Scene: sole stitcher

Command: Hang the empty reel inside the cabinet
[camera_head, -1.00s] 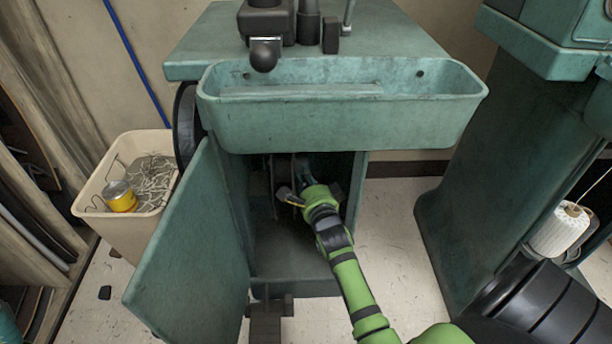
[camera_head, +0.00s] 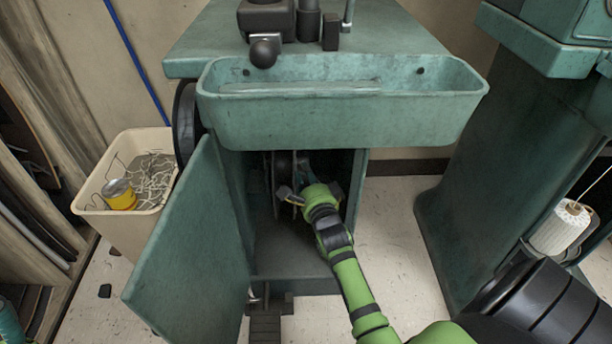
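The green cabinet stands in the middle with its door (camera_head: 190,250) swung open to the left. My green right arm reaches into the dark opening, and my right gripper (camera_head: 287,195) is inside it, near the upper part. A reel (camera_head: 280,180) with pale round flange edges shows there, just at the gripper's fingers. The gripper's wrist and the shadow hide much of the reel, so I cannot tell whether the fingers are closed on it or whether it hangs on anything. My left gripper is not in view.
A green trough (camera_head: 340,120) juts out above the opening. A beige bin (camera_head: 125,225) with scraps and a yellow can (camera_head: 119,194) stands left of the door. Another green machine (camera_head: 480,200) with a white thread spool (camera_head: 560,230) stands right. The cabinet's lower floor is clear.

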